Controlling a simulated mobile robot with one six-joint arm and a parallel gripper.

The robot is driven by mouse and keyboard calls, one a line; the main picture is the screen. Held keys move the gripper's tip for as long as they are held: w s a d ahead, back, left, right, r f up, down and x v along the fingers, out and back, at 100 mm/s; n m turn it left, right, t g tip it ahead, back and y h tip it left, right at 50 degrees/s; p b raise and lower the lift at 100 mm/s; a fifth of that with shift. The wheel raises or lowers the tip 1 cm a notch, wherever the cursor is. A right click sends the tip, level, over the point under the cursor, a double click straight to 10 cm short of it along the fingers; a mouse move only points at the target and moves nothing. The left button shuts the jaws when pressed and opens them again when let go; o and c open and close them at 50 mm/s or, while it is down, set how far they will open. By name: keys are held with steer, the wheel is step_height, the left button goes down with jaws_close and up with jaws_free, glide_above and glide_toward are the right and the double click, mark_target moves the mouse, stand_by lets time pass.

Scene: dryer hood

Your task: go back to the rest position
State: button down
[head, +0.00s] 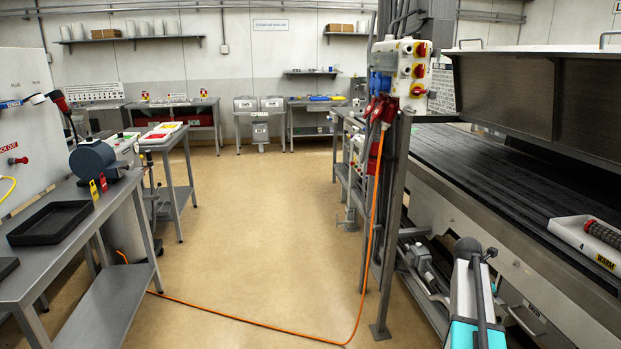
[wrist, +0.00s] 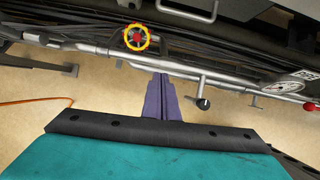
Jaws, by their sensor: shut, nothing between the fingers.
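My gripper (wrist: 160,82) shows in the wrist view as two narrow purple-grey fingers close together, beyond the black edge of my teal wrist housing. It is shut, with nothing between the fingers. The fingertips appear in front of a grey pipe (wrist: 120,54); I cannot tell whether they touch it. In the head view my white and teal arm stands at the lower right beside the conveyor machine, and the fingers cannot be made out there.
A yellow-rimmed valve wheel (wrist: 136,37), a gauge (wrist: 279,86) and a red knob (wrist: 310,106) are near the pipe. The dryer machine (head: 455,190) fills the right side. An orange cable (head: 250,324) crosses the open floor (head: 265,220). A steel bench (head: 60,265) stands left.

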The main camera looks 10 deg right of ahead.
steer(key=s+a+f+n+g+y, duration=0.1)
steer(key=s+a+f, duration=0.2)
steer(key=a+f, duration=1.05)
steer(key=s+a+f+n+g+y, duration=0.1)
steer(key=s+a+f, duration=0.2)
steer(key=a+f, duration=1.05)
steer(key=s+a+f+m+g+y, duration=0.1)
steer(key=s+a+f+m, duration=0.4)
steer(key=s+a+m, duration=0.5)
steer(key=s+a+f+m+g+y, duration=0.2)
steer(key=s+a+f+m, duration=0.4)
steer(key=s, duration=1.1)
steer(key=a+m, duration=0.4)
steer(key=a, duration=0.1)
steer(key=shift+s+a+f+m, duration=0.15)
steer(key=shift+f+m, duration=0.05)
steer(key=shift+m, duration=0.1)
